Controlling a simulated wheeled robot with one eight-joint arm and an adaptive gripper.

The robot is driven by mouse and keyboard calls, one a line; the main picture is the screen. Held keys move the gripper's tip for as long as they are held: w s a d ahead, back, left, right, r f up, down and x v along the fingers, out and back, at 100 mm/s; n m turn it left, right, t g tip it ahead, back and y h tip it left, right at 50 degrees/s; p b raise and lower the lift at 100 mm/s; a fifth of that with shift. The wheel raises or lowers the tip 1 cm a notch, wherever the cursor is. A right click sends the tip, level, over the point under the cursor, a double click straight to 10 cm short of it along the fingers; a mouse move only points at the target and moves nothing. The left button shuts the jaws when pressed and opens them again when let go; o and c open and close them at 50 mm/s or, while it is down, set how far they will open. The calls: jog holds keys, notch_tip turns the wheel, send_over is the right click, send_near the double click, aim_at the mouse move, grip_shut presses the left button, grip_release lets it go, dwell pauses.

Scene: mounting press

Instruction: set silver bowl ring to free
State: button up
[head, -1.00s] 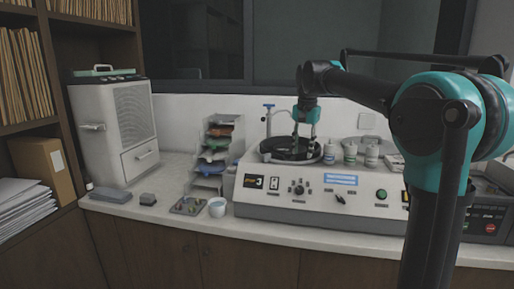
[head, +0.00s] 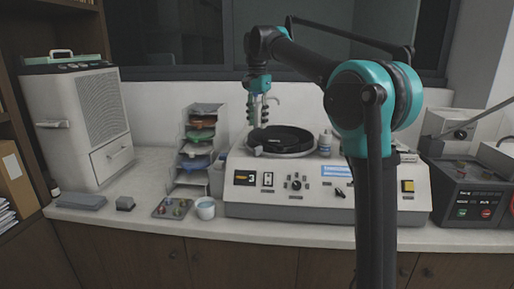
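A white bench machine (head: 240,208) stands on the counter, with a black round disc in its bowl (head: 280,140). A thin rim shows around the disc; I cannot make out a separate silver ring or how it is set. My gripper (head: 259,121) hangs pointing down at the back left of the bowl, in front of the wall. It appears apart from the disc and holds nothing that I can see. Its fingers are small and overlap a grey spout, so their opening is unclear.
A dark control box (head: 465,195) is at far right.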

aim_at(258, 147)
notch_tip(258, 147, down, 10)
jog(key=shift+f, duration=0.25)
dwell(0.3)
grip_shut()
